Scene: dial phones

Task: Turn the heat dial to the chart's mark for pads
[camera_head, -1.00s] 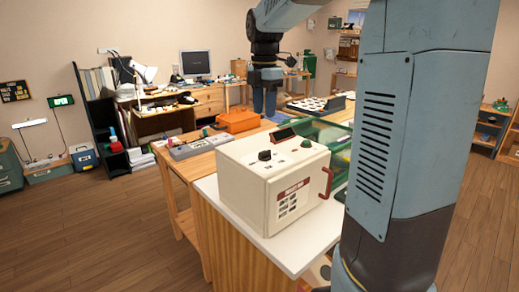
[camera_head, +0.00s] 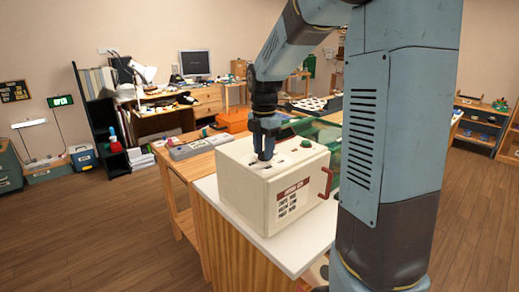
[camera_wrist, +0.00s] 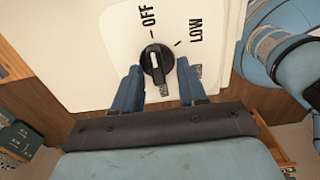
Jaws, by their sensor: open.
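The heat dial (camera_wrist: 157,64) is a black knob on the top of a cream box (camera_head: 250,195). In the wrist view its white mark points up toward the OFF tick. LOW (camera_wrist: 196,25) is printed to the right, and other labels are partly hidden by my fingers. My gripper (camera_wrist: 159,76) is open, with one blue finger on each side of the dial; I cannot tell if they touch it. In the head view my gripper (camera_head: 264,150) reaches down over the box top and hides the dial. The chart (camera_head: 291,200) is on the box front, its lines too small to read surely.
A red handle (camera_head: 327,183) sticks out from the box's right side. A green translucent case (camera_head: 355,155) stands behind right. A grey device (camera_head: 191,149) and an orange case (camera_head: 234,120) lie behind left.

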